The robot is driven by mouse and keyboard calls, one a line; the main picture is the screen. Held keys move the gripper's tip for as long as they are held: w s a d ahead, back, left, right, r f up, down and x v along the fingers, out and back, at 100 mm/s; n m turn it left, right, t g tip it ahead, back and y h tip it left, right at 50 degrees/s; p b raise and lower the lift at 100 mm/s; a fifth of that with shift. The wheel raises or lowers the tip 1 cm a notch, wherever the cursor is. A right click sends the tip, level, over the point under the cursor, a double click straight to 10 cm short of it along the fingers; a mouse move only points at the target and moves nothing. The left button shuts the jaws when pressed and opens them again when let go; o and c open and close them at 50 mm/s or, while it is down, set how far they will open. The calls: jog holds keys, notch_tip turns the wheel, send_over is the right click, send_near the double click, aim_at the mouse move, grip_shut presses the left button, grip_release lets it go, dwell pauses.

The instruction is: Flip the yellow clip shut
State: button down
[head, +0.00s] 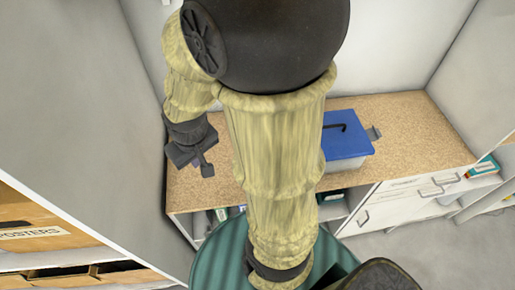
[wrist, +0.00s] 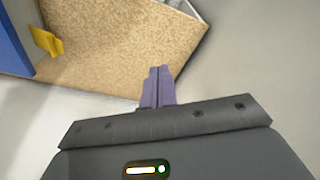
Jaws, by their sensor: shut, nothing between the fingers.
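The yellow clip (wrist: 45,41) shows in the upper left of the wrist view. It sticks out from the side of a box with a blue lid (wrist: 13,52). In the head view the lid (head: 346,148) sits on a pale box (head: 349,164) on the worktop, and the yellow clip is not visible there; my arm covers the box's left side. My gripper (wrist: 159,72) has its purple fingers together with nothing between them, apart from the clip and to its right in the wrist view. In the head view my gripper (head: 206,168) is over the worktop's left end.
A tan speckled worktop (head: 410,125) runs along the back wall, with clear room right of the box. A grey clip (head: 373,133) stands out on the box's right side. White drawers (head: 400,200) and open shelves are below. Grey wall panels stand close at left.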

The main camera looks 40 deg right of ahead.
jog(key=w+d+f+n+g+h+b, duration=0.2)
jog(key=d+f+n+h, duration=0.1)
jog(key=d+f, duration=0.1)
jog(key=w+d+f+n+g+h+b, duration=0.2)
jog(key=d+f+n+g+h+b, duration=0.1)
jog(key=f, duration=0.4)
jog(key=w+d+f+n+g+h+b, duration=0.2)
jog(key=d+f+n+g+h, duration=0.1)
jog(key=d+f+n, duration=0.2)
jog(key=shift+w+d+f, duration=0.2)
jog(key=shift+w+d, duration=0.15)
jog(key=shift+d, duration=0.3)
jog(key=shift+w+d+h, duration=0.1)
jog(key=shift+d+h, duration=0.1)
jog(key=shift+h, duration=0.2)
